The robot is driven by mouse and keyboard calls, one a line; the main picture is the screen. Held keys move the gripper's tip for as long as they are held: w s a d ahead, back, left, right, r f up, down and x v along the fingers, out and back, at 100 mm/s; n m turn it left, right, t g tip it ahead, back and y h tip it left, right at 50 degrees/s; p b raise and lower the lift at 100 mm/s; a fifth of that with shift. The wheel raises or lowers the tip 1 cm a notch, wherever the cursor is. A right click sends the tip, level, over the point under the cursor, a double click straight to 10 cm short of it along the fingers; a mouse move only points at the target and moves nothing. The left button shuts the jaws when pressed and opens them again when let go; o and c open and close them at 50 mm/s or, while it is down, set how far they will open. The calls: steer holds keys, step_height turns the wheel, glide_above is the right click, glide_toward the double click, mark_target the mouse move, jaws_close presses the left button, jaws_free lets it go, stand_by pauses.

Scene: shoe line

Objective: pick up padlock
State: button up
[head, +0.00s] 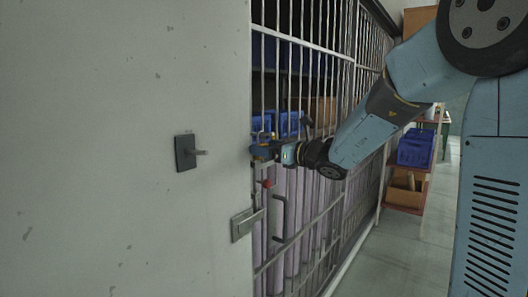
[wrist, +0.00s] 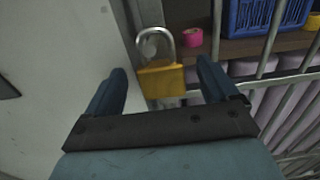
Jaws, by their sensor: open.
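The padlock (wrist: 161,80) has a yellow-gold body and a silver shackle. In the wrist view it hangs upright at the edge of the barred gate, beyond my gripper (wrist: 162,85) and between the lines of its two fingers. The fingers are spread apart with nothing held. In the head view my gripper (head: 258,152) is at the gate's left edge, by the pale wall. I cannot make out the padlock clearly there.
The barred gate (head: 313,46) runs along the right of the pale wall (head: 100,150). A switch (head: 186,152) and a latch plate (head: 243,223) are on the wall side. Behind the bars are blue crates (wrist: 262,17) and a pink roll (wrist: 192,37). Floor is clear at right.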

steer(key=shift+w+a, duration=0.15)
steer(key=c, duration=1.3)
steer(key=v, duration=0.6)
steer(key=r+v, duration=0.1)
steer(key=v, duration=1.1)
steer(key=shift+r, duration=0.25)
